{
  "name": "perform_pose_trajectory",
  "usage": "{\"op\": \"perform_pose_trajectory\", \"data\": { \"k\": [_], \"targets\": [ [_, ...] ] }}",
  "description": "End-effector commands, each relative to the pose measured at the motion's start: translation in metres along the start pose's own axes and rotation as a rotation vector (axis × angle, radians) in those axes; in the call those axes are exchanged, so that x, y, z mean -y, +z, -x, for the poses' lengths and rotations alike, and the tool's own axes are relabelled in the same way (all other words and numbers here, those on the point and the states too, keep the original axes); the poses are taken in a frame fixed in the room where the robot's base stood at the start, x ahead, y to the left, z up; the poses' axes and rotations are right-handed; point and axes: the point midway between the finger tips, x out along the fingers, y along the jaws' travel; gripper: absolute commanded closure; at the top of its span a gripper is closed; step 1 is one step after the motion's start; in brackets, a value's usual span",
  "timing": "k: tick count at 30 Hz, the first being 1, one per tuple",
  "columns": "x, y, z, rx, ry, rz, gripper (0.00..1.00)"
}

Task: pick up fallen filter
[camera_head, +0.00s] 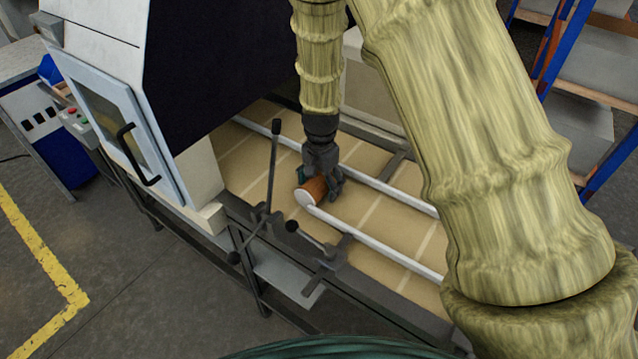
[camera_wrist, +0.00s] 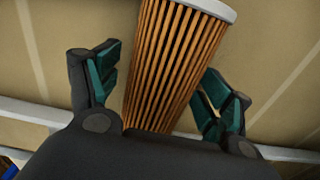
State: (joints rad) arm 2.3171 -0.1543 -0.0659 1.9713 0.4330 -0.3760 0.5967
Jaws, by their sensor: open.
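The fallen filter (camera_head: 314,189) is an orange-brown pleated cylinder with a white end cap. It lies on its side on the tan conveyor bed (camera_head: 385,240), beside the white rails. My gripper (camera_head: 320,185) is directly over it, pointing down. In the wrist view the filter (camera_wrist: 178,62) runs between the two open fingers with teal pads, and my gripper (camera_wrist: 160,92) has a finger on either side. A gap shows between the left pad and the filter; the right pad is close to it, and I cannot tell if it touches. The filter's lower end is hidden behind the gripper body.
White rails (camera_head: 375,243) run along the bed. A black lever handle (camera_head: 274,165) and a clamp bar (camera_head: 312,238) stand at its near edge. A machine housing with a glazed door (camera_head: 112,125) is at left. Blue shelving (camera_head: 570,90) stands at right.

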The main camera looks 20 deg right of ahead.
Motion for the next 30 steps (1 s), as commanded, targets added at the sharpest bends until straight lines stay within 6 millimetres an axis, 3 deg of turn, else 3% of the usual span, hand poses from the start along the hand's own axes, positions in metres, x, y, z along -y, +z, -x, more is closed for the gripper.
{"op": "perform_pose_trajectory", "data": {
  "k": [2,10,22,30],
  "targets": [
    [0.000,0.000,0.000,0.000,0.000,0.000,0.24],
    [0.000,0.000,0.000,0.000,0.000,0.000,0.73],
    [0.001,-0.001,0.005,-0.001,-0.001,0.000,0.73],
    [0.001,-0.001,0.036,-0.004,-0.003,0.001,0.73]
  ]
}}
